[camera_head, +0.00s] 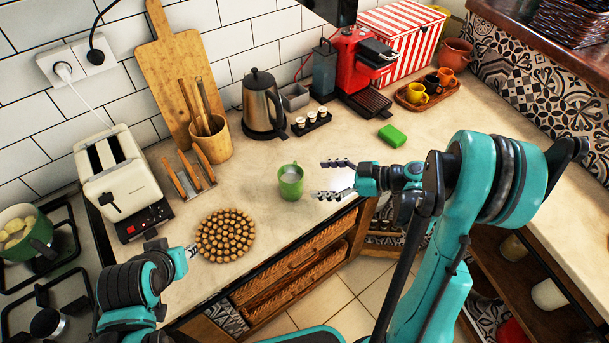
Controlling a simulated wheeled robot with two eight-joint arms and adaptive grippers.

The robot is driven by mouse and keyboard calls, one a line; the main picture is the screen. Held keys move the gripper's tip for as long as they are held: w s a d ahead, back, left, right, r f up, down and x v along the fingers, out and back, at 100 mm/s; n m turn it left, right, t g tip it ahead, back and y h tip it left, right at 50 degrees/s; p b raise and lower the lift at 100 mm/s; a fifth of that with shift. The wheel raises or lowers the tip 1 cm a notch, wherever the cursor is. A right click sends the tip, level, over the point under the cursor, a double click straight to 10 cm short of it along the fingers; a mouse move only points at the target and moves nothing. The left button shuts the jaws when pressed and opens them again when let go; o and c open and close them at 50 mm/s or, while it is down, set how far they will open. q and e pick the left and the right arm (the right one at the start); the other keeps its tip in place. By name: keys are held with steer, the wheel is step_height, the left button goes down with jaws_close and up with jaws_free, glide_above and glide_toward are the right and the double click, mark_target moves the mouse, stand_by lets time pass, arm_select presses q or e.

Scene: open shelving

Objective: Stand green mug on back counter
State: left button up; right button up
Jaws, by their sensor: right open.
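The green mug (291,184) stands upright on the beige back counter (262,205), near its front edge. It has a pale inside. My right gripper (322,179) is open to the right of the mug, with its fingers pointing left towards it. A small gap shows between the fingertips and the mug, and nothing is between the fingers. My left gripper (192,251) is low at the left, beside the round cork trivet; only a small part of its tip shows behind my arm, so its jaws cannot be made out.
The trivet (226,235) lies left of the mug. Behind are a toast rack (189,175), a kettle (263,104), small cups on a dark tray (311,121) and a red coffee machine (359,65). A green sponge (392,136) lies right. Counter around the mug is clear.

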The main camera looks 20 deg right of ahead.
steer(key=s+r+m+h, duration=0.2)
steer(key=s+m+h, duration=0.4)
steer(key=s, duration=0.1)
steer(key=s+a+r+m+h, duration=0.1)
steer(key=s+r+m+h, duration=0.2)
steer(key=s+m+h, duration=0.2)
steer(key=s+h, duration=0.1)
steer(key=s, duration=0.2)
steer(key=shift+a+m, duration=0.15)
steer(key=shift+m, duration=0.25)
stand_by(0.9)
